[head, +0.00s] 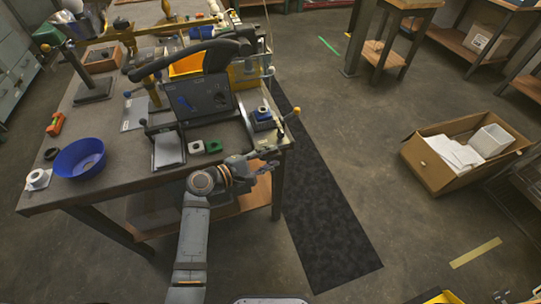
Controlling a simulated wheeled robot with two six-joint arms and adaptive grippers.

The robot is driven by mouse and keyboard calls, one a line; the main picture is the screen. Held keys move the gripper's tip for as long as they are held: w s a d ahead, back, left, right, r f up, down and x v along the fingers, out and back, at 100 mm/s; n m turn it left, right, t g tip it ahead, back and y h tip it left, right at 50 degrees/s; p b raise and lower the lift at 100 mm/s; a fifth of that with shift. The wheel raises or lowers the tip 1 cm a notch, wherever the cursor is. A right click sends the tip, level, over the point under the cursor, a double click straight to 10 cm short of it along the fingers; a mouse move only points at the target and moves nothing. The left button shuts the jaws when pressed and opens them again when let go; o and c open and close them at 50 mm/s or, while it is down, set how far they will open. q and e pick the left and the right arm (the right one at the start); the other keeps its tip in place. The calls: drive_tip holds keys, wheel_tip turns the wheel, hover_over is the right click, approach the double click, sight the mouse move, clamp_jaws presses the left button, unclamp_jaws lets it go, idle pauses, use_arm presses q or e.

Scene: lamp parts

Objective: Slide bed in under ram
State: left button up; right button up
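A dark press-like machine (207,97) with a curved black top arm stands on the workbench. To its right, a small blue and white part (263,115) sits on a low dark slide, which I take to be the bed. The ram itself is not clear to see. My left gripper (274,162) is at the bench's front right corner, in front of the slide and apart from it. Its fingers look spread, with nothing between them. My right gripper is not in view.
A framed light plate (168,150), a white block (196,148) and a green block (214,146) lie in front of the machine. A blue bowl (79,158) is at the left. A dark mat (325,220) and open floor lie right of the bench, with a cardboard box (432,172) beyond.

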use_arm(q)
drive_tip(key=shift+w+d, duration=0.2)
drive_tip(key=shift+d, duration=0.1)
drive_tip(key=shift+f, duration=0.1)
clamp_jaws()
